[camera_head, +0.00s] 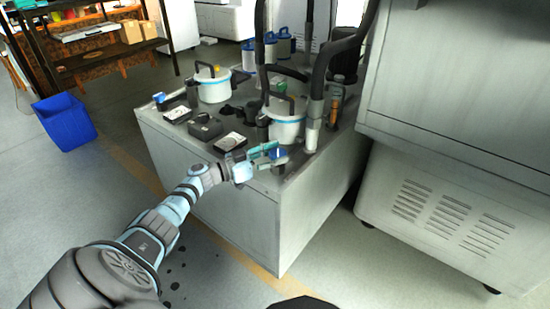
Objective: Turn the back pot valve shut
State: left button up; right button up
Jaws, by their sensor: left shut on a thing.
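Two white lidded pots with blue bands and dark handles stand on the grey cabinet (225,215), a left pot (213,92) and a right pot (285,129). A blue valve handle (280,156) shows at the cabinet's near edge, below the right pot. My left gripper (269,156) is shut on this handle, and its fingers partly hide it. Another small blue valve (159,98) sits at the cabinet's left corner, near the left pot. The picture does not label which pot is the back one. My right gripper is out of view.
Thick dark hoses (321,75) rise beside the right pot. Dark boxes (205,126) sit on the cabinet top left of it. A large grey machine (455,85) stands close on the right. A blue bin (65,121) stands on open floor at left.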

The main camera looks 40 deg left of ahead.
pick_arm(q)
jog(key=shift+f, duration=0.2)
jog(key=o, duration=1.1)
jog(key=shift+s+a, duration=0.1)
jog(key=shift+s, duration=0.05)
jog(key=shift+o, duration=0.4)
jog(key=shift+r, duration=0.1)
jog(key=v, duration=1.2)
